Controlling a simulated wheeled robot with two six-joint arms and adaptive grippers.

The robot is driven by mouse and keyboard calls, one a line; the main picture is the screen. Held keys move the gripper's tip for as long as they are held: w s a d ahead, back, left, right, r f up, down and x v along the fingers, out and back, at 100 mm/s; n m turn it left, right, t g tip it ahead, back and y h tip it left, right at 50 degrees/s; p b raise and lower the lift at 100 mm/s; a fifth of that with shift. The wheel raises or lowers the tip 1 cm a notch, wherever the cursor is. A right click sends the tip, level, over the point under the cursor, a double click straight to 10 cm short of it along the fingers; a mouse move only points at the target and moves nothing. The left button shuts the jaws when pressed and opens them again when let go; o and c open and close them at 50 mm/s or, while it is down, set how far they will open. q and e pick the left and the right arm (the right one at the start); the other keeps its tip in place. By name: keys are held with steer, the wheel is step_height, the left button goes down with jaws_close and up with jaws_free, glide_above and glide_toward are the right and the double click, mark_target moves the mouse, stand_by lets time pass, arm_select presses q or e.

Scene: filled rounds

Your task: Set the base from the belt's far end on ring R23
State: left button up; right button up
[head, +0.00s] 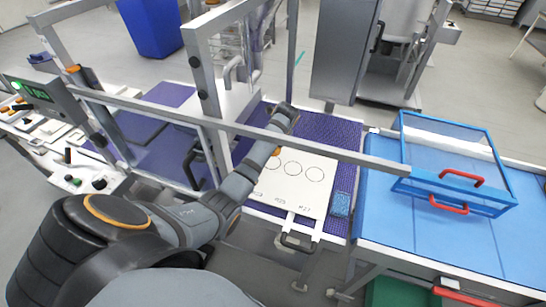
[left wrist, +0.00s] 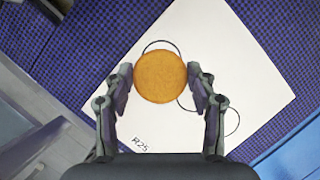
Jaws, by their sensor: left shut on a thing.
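An orange-brown round base (left wrist: 160,77) sits between the fingertips of my left gripper (left wrist: 160,80), which is shut on it. In the head view only a sliver of the base (head: 276,152) shows beside my left gripper (head: 280,133). A white board (head: 312,158) with a row of drawn rings lies on the purple belt. I cannot tell whether the base touches the board. My right gripper is out of view.
A grey rail frame (head: 300,147) crosses above the belt. A blue block (head: 341,204) lies on the belt right of the board. A clear blue-edged guard (head: 455,160) with red handles stands on the blue table (head: 400,225). A grey cabinet (head: 338,50) stands behind.

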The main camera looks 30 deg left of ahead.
mark_target(273, 164)
arm_select(q)
step_height(273, 164, down, 3)
steer(key=shift+a+r, duration=0.1)
steer(key=shift+a, duration=0.05)
steer(key=f, duration=0.3)
steer(key=f+p, duration=0.1)
steer(key=shift+w+a+f, duration=0.15)
steer(key=shift+w+a, duration=0.05)
steer(key=shift+w, duration=0.15)
steer(key=shift+s+f, duration=0.1)
steer(key=shift+f, duration=0.35)
steer(key=o, duration=0.4)
steer(key=shift+c, duration=0.2)
steer(key=shift+o, duration=2.1)
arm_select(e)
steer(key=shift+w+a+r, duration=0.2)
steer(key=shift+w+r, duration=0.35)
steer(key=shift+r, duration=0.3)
